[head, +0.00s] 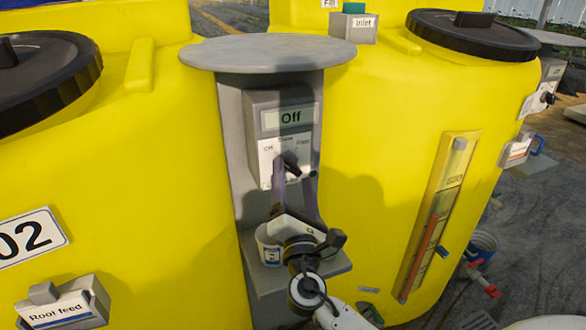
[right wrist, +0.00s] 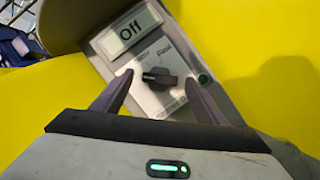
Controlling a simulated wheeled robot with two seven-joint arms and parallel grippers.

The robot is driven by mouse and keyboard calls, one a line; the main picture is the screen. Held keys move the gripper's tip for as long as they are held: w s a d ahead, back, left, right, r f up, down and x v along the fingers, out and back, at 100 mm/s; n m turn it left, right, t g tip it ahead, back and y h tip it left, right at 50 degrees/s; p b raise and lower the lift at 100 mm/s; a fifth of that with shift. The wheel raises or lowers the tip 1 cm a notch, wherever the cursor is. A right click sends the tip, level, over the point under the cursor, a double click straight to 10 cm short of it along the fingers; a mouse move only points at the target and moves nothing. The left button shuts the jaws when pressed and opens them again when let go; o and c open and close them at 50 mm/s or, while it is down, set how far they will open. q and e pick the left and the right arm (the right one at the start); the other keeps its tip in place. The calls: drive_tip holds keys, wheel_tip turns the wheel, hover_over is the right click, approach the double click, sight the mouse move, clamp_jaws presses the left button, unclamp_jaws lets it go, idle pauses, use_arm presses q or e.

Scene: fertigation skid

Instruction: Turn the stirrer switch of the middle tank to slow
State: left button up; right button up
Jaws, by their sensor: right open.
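The stirrer switch is a black rotary knob (head: 290,161) on a white plate on a grey box, between two yellow tanks. Its plate reads Off, Slow and Fast, and the display (head: 289,117) above reads "Off". In the right wrist view the knob (right wrist: 159,79) lies roughly crosswise between the fingers, and the display (right wrist: 131,27) also reads "Off". My right gripper (head: 294,178) is open, its fingers pointing at the plate, one on each side of the knob. In the right wrist view the fingertips (right wrist: 157,82) stand apart from the knob. My left gripper is not in view.
A round grey cap (head: 266,52) overhangs the switch box. The yellow tanks (head: 385,140) stand close on both sides. Another switch box (head: 545,95) is at the far right.

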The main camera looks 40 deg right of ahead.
drive_tip(key=shift+x, duration=1.15)
drive_tip(key=c, duration=1)
drive_tip(key=shift+c, duration=0.2)
